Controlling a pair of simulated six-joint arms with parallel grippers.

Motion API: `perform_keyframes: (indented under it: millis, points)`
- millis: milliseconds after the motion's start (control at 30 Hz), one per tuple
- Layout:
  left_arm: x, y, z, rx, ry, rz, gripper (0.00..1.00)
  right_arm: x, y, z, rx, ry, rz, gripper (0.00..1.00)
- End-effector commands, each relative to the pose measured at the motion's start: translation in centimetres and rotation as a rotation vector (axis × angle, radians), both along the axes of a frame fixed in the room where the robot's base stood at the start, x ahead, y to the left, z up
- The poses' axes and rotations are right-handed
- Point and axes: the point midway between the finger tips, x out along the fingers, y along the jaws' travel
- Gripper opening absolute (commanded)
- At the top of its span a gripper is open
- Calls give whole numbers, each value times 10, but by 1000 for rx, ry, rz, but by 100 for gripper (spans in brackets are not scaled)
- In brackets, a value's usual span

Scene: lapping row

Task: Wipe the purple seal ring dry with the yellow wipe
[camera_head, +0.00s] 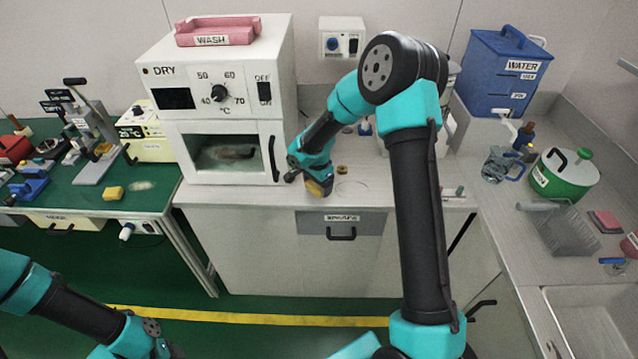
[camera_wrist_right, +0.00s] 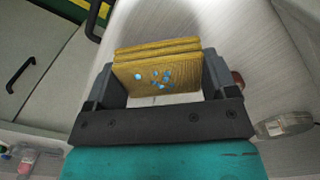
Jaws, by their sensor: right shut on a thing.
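My right gripper (camera_head: 318,178) is low over the pale counter, just right of the white DRY box. In the right wrist view my right gripper (camera_wrist_right: 160,65) is shut on the yellow wipe (camera_wrist_right: 150,88), a folded, layered pad with blue spots on its face. A bit of the yellow wipe (camera_head: 321,188) shows below the gripper in the head view. I cannot make out the purple seal ring in either view. My left arm enters at the lower left of the head view, and its gripper is not in view.
The DRY box (camera_head: 165,70) stands left of the gripper, its glass door closed. A thin round outline (camera_head: 352,188) and a small dark yellow round item (camera_head: 342,169) are close by.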

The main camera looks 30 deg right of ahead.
Motion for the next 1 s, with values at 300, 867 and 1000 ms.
perform_keyframes:
  millis: [300,867,1000]
  points:
    - [0,0,0,0,0,0,43,1,-2,-2,-1,-1,-1,57]
    - [0,0,0,0,0,0,43,4,1,1,0,-3,9,57]
    - [0,0,0,0,0,0,43,4,7,1,0,-3,11,57]
